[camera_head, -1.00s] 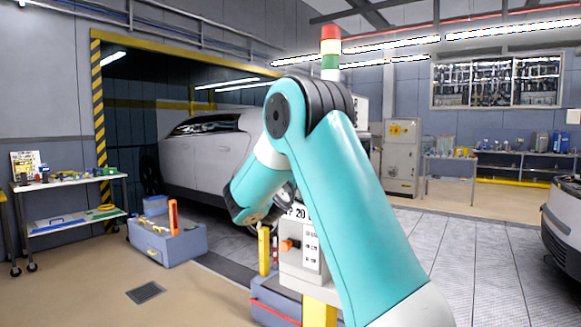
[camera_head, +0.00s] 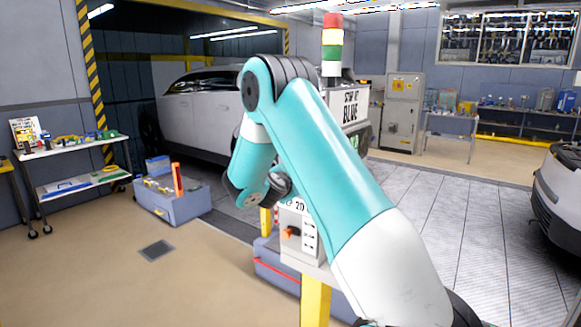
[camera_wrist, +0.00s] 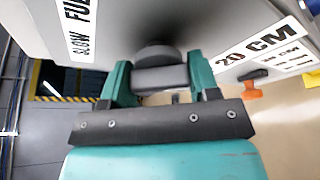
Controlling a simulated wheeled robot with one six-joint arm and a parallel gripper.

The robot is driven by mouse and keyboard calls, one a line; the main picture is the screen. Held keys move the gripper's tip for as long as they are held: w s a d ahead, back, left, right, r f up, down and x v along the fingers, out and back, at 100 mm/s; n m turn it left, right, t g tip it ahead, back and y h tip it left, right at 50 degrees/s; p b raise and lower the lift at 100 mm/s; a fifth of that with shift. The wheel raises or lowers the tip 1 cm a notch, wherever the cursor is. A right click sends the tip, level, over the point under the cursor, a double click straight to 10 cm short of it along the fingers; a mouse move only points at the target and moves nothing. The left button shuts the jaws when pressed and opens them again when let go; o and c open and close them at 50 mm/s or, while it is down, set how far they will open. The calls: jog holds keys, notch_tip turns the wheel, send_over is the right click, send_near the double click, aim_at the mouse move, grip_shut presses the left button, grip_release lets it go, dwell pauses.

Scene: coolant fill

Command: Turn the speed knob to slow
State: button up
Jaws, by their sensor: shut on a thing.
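The speed knob (camera_wrist: 158,54) is a dark grey round knob with a grip bar, on the face of a light grey control box (camera_wrist: 215,22). My gripper (camera_wrist: 160,75) has its two teal fingers shut on the knob's bar, one finger on each side. A label with the words SLOW and FULL (camera_wrist: 78,28) is to the left of the knob in the wrist view. The knob's pointer position is not clear. In the head view the control box (camera_head: 297,237) stands on a yellow post, and my arm hides the knob and the fingers.
An orange lever (camera_wrist: 252,90) sticks out of the box to the right, near a 20 CM label (camera_wrist: 252,42). A signal tower (camera_head: 332,45) and a STOP AT BLUE sign (camera_head: 350,107) are behind my arm. A blue-grey chest (camera_head: 172,198) stands left on open floor.

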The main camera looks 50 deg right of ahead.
jog(key=shift+n+g+p, duration=0.3)
jog(key=shift+n+p, duration=0.2)
jog(key=shift+p, duration=0.25)
jog(key=o, duration=0.9)
jog(key=shift+r+b+v, duration=0.1)
jog(key=shift+b+v, duration=1.3)
jog(key=shift+v, duration=2.95)
jog(key=shift+r+b+v, duration=0.15)
jog(key=shift+b+v, duration=1.2)
jog(key=shift+v, duration=3)
jog(key=shift+w, duration=0.1)
